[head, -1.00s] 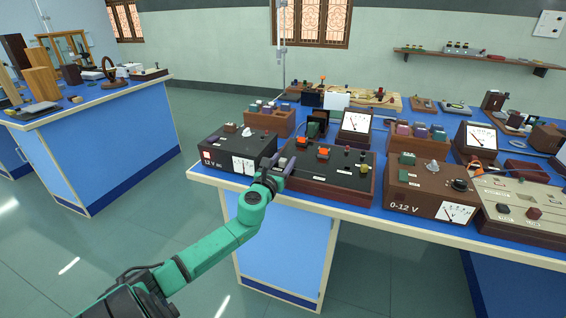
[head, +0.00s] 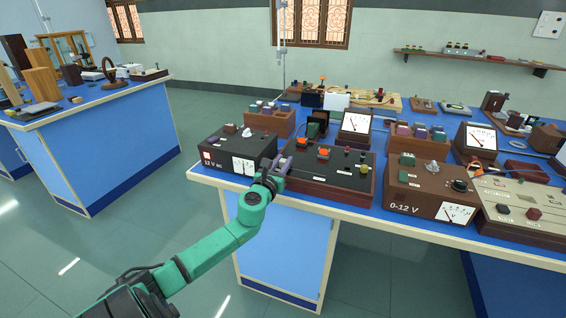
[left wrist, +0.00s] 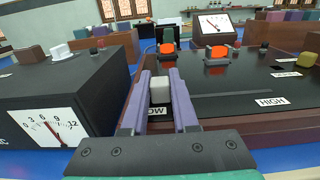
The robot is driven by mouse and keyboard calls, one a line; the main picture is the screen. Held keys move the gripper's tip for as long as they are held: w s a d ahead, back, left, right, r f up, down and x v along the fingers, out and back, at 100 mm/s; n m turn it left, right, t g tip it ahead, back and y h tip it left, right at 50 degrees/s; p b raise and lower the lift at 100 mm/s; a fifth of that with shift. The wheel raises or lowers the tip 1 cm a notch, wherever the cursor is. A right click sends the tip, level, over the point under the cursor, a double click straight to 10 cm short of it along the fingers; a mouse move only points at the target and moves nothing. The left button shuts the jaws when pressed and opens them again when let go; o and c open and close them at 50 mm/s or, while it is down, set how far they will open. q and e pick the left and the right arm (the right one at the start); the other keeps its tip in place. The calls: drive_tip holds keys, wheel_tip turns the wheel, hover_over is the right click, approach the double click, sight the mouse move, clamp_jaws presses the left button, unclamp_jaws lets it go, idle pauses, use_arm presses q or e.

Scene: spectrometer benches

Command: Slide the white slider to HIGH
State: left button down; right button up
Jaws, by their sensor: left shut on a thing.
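The white slider (left wrist: 160,88) stands at the LOW end of a dark wood-framed panel (left wrist: 225,80), shown in the left wrist view. The LOW label (left wrist: 156,111) is partly hidden by my fingers. The HIGH label (left wrist: 272,101) is at the right end of the slot. My left gripper (left wrist: 160,82) has its two purple fingers on either side of the slider and is shut on it. In the head view my left gripper (head: 280,164) is at the left front of the panel (head: 325,178); the slider is hard to make out there. My right gripper is not in view.
A black power supply (head: 232,152) with a dial stands close on the left of the panel. A brown 0-12 V supply (head: 425,188) stands to its right. Orange terminals (left wrist: 217,52) rise behind the slot. The bench front edge (head: 350,217) is near.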

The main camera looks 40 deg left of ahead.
sight(323, 176)
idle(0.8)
use_arm(q)
drive_tip(key=shift+d, duration=0.25)
drive_tip(key=w+d+p, duration=0.1)
drive_tip(key=d, duration=0.2)
drive_tip(key=w+d+p, duration=0.1)
drive_tip(key=d, duration=0.3)
drive_tip(key=w+d+p, duration=0.1)
drive_tip(key=w+d, duration=0.1)
drive_tip(key=d, duration=0.2)
drive_tip(key=shift+d, duration=0.15)
drive_tip(key=c, duration=0.7)
unclamp_jaws()
drive_tip(key=shift+d, duration=0.1)
